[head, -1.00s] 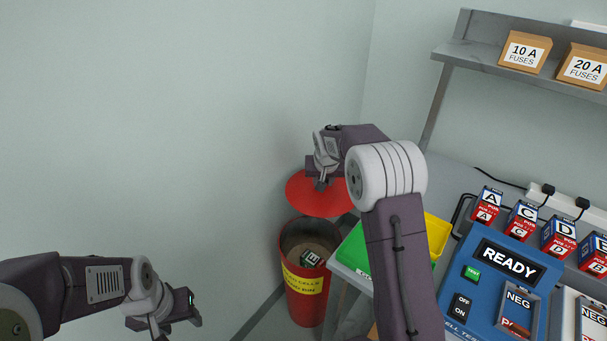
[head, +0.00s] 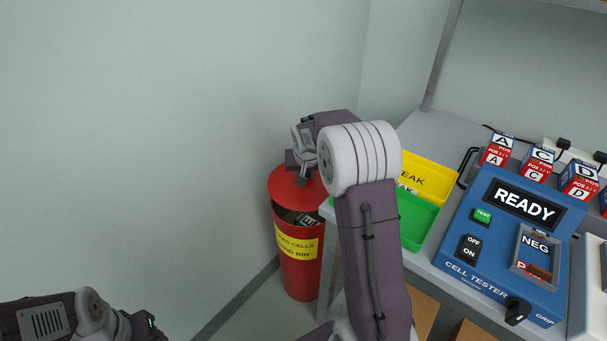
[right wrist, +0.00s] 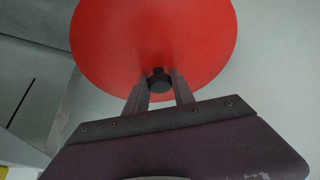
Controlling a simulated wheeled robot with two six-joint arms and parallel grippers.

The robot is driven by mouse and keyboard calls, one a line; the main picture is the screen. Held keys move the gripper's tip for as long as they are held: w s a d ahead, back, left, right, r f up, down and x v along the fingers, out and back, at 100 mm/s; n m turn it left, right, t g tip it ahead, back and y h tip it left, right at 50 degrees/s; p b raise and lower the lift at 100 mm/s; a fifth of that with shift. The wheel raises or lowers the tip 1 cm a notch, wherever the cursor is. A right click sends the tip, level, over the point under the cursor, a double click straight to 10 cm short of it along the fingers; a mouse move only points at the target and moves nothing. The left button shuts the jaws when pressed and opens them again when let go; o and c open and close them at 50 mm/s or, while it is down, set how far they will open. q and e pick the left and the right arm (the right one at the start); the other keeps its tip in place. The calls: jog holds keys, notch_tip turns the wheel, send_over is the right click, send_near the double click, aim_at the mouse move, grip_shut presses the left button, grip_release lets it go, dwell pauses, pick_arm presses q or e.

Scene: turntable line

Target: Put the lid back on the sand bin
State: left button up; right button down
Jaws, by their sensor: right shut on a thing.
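The red sand bin (head: 299,262) with its yellow label stands on the floor left of the bench. The round red lid (head: 284,190) is over the bin's mouth; it also fills the upper middle of the right wrist view (right wrist: 150,35). A gap shows below the lid's front edge, with a dark cell (head: 309,219) inside the bin. My right gripper (head: 303,178) is shut on the lid's black knob (right wrist: 158,80). Whether the lid touches the rim at the back is hidden. My left gripper (head: 148,326) is at the bottom left, away from the bin, its fingers cut off.
The bench at the right holds a green tray (head: 416,224), a yellow tray (head: 431,177) and a blue cell tester (head: 491,262) reading READY. The bench's near leg is close to the bin's right side. Bare wall is behind and left of the bin.

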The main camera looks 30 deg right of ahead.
notch_tip(320, 180, down, 4)
jog(key=b, duration=0.3)
jog(key=shift+f+b, duration=0.1)
jog(key=shift+b, duration=0.25)
jog(key=shift+f+b, duration=0.6)
jog(key=shift+f, duration=0.35)
jog(key=shift+r+p, duration=0.1)
jog(key=shift+p, duration=0.2)
jog(key=shift+f, duration=0.2)
dwell(0.8)
jog(key=c, duration=0.5)
grip_release()
